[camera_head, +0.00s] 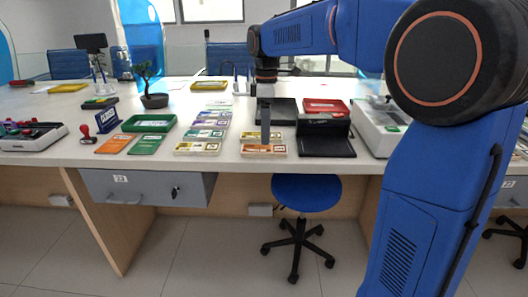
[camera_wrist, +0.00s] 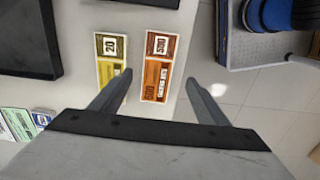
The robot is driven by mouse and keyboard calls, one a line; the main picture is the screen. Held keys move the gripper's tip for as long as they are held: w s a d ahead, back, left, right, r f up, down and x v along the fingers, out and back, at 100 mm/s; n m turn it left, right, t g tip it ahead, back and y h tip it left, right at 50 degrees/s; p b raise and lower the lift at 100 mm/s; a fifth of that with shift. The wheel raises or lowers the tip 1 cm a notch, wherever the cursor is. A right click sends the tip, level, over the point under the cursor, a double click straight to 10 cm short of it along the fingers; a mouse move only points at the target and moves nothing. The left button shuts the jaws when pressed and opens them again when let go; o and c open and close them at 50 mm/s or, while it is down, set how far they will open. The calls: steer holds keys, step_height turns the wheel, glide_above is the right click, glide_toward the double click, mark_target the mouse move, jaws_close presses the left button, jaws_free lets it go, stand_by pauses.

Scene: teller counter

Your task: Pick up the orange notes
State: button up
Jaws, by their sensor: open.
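The orange notes (camera_wrist: 157,66), marked 500, lie flat on the white counter close to its front edge. In the head view they show as a small orange and white bundle (camera_head: 264,152) just under my gripper. My gripper (camera_wrist: 158,77) points down, open and empty. In the wrist view its two fingers appear on either side of the orange notes' lower end, with the left finger overlapping the yellow notes (camera_wrist: 110,62) marked 20 beside them. The height of the fingertips above the notes is hard to tell.
A black tray (camera_head: 327,146) lies right of the orange notes, with a machine (camera_head: 377,128) beyond it. Several note bundles (camera_head: 198,148) stand in a row to the left. An orange card (camera_head: 115,144) and a green tray (camera_head: 149,123) are farther left. A blue stool (camera_head: 306,191) stands below.

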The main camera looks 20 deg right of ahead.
mark_target(264, 148)
steer(key=shift+w+a+f, duration=0.1)
steer(key=shift+w+f, duration=0.05)
steer(key=shift+f, duration=1.4)
steer(key=shift+w+a+f, duration=0.1)
steer(key=shift+w+f, duration=0.05)
steer(key=shift+f, duration=1.35)
steer(key=shift+c, duration=0.4)
steer(key=c, duration=1.1)
steer(key=shift+r, duration=0.15)
